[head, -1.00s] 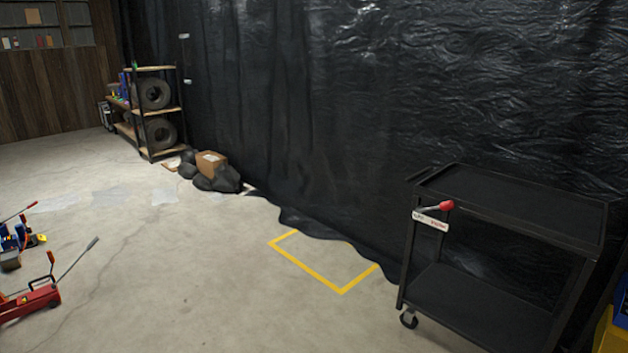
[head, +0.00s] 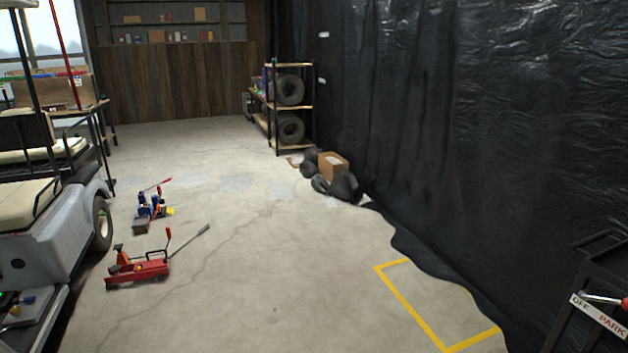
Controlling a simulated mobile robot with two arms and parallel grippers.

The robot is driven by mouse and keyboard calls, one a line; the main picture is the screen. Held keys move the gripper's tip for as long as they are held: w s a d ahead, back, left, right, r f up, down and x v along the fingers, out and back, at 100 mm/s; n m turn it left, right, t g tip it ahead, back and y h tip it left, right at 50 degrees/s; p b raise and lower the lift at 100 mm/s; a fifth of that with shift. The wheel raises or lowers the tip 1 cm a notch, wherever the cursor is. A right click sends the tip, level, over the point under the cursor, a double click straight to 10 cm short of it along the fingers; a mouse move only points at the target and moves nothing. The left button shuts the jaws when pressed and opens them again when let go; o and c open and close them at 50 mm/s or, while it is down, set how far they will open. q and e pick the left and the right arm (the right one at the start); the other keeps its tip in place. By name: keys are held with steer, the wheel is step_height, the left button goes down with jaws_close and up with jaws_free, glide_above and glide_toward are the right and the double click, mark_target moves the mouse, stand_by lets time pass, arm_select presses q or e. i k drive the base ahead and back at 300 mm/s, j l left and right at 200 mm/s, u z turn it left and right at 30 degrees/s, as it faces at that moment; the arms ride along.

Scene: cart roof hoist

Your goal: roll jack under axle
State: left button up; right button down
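A red floor jack (head: 138,271) stands on the concrete at the left in the head view, with its long grey handle (head: 190,240) slanting up to the right. The golf cart (head: 45,245) is at the left edge, with a rear wheel (head: 102,222) visible. The jack is beside the cart, apart from it on the open floor. The axle is hidden under the cart body. Neither of my grippers shows in the head view.
Blue jack gear (head: 150,207) stands behind the red jack. Black bags and a cardboard box (head: 333,166) lie by the black curtain (head: 470,130). The middle floor is clear.

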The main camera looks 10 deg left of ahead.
mark_target(155, 268)
steer(key=i+j+u, duration=0.35)
steer(key=i, duration=0.25)
steer(key=i+u, duration=0.4)
steer(key=i, duration=0.25)
steer(key=i+l+u, duration=0.15)
steer(key=i+u, duration=0.2)
steer(key=i, duration=0.25)
